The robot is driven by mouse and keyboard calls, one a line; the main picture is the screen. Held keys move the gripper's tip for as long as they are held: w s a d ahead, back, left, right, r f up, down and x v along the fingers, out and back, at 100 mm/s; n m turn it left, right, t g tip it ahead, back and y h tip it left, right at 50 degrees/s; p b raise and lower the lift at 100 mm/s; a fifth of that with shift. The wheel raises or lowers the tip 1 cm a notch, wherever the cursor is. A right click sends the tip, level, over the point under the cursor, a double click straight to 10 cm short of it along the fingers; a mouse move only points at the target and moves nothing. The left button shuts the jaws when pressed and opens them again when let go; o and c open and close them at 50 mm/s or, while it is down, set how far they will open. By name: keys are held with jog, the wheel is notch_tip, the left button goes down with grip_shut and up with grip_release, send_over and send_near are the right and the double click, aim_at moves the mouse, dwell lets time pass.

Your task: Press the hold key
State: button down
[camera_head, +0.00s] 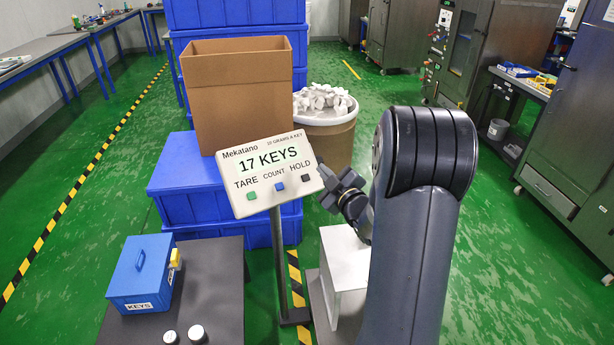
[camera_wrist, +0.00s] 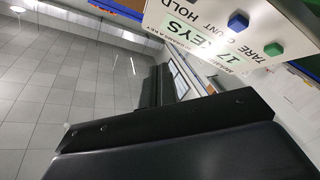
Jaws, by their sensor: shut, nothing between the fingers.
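The white Mekatano panel (camera_head: 262,158) stands tilted on a post, with "17 KEYS" on its display. Below the display are a green key (camera_head: 251,195) under TARE, a blue key (camera_head: 279,187) under COUNT and a dark hold key (camera_head: 306,178) under HOLD. My gripper (camera_head: 328,183) is shut and empty, just right of the panel's right edge, close to the hold key. I cannot tell whether it touches the panel.
Behind the panel are a cardboard box (camera_head: 238,100) on blue crates (camera_head: 178,163) and a drum (camera_head: 330,135) full of white pieces. A blue KEYS box (camera_head: 140,270) sits on a dark table (camera_head: 215,290) at front left. A white block (camera_head: 345,255) stands below my gripper.

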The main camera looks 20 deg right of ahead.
aim_at(306, 178)
jog(key=shift+w, duration=0.1)
dwell(0.3)
jog(key=shift+w+a+f+b, duration=0.25)
jog(key=shift+w+f+b, duration=0.75)
jog(key=shift+w+f, duration=0.6)
jog(key=shift+w+a+f+b, duration=0.2)
jog(key=shift+w+f+b, duration=0.75)
jog(key=shift+w+f, duration=0.55)
jog(key=shift+f, duration=0.1)
jog(key=shift+w+f+b, duration=0.25)
jog(key=shift+b, duration=0.5)
jog(key=shift+w+a+f+b, duration=0.1)
jog(key=shift+w+f+b, duration=0.15)
jog(key=shift+b, duration=0.25)
jog(key=shift+s+r, duration=0.1)
dwell(0.4)
jog(key=shift+s+r, duration=0.5)
